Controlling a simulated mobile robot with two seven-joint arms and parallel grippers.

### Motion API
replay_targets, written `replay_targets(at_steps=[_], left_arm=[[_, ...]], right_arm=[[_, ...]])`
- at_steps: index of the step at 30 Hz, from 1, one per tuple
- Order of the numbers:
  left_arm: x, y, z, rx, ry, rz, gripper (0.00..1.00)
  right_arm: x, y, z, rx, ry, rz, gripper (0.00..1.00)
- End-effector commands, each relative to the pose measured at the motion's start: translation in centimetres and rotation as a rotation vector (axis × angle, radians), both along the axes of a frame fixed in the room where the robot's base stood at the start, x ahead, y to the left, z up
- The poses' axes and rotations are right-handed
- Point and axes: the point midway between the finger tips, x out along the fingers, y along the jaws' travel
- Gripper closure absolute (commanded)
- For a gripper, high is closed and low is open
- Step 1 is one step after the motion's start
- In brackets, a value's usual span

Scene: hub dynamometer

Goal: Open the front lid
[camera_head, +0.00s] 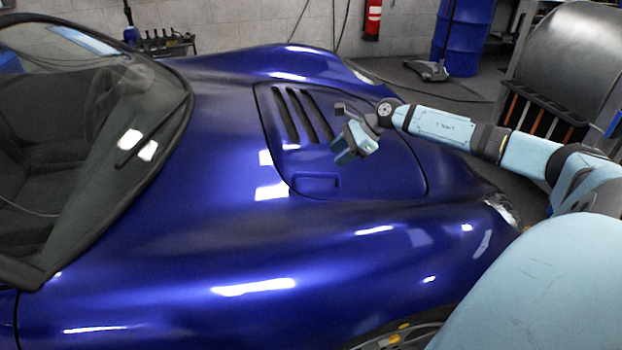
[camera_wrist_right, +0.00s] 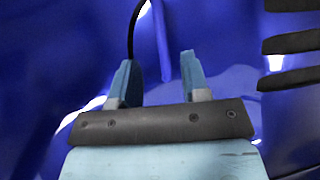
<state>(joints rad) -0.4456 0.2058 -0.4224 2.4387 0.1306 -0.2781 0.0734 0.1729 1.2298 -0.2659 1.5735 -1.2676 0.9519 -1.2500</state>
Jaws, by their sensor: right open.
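The front lid (camera_head: 385,165) is a blue panel in the car's nose. It lies flush with the body, with a dark seam around it. A small raised blue handle (camera_head: 316,182) sits near its lower left edge. In the right wrist view a blue bar that looks like this handle (camera_wrist_right: 163,38) shows ahead, between the fingers. My right gripper (camera_head: 350,152) is over the lid, above and right of the handle in the head view. Its fingers (camera_wrist_right: 156,62) are apart with nothing between them. My left gripper is not in view.
Dark vent slots (camera_head: 303,115) cut the lid; they also show in the right wrist view (camera_wrist_right: 290,43). The windshield (camera_head: 110,130) is at the left. A blue barrel (camera_head: 463,38), a fire extinguisher (camera_head: 372,18) and a tool rack (camera_head: 540,115) stand beyond the car.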

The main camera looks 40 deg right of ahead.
Motion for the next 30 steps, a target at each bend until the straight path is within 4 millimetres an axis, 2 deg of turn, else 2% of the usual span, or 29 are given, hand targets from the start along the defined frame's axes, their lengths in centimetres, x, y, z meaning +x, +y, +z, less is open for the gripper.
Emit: replay_targets(at_steps=[1,6,13,19,28,29,30], left_arm=[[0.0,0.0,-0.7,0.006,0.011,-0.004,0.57],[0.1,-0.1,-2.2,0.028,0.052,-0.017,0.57],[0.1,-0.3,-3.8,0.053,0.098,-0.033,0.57],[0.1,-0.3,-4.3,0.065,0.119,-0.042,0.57],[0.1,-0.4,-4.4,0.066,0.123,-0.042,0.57],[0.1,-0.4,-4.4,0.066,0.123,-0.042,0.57],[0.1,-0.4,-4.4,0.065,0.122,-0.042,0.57]], right_arm=[[0.6,0.7,-1.1,0.006,-0.003,0.000,0.58],[2.5,2.8,-3.7,0.007,-0.002,0.000,0.58],[4.3,4.8,-6.4,0.005,-0.001,-0.002,0.58],[5.1,5.7,-7.4,0.003,-0.001,-0.002,0.58],[5.2,5.8,-7.5,0.003,0.001,-0.002,0.58],[5.2,5.8,-7.5,0.003,0.001,-0.002,0.62],[5.2,5.8,-7.5,0.003,0.001,-0.002,0.72]])
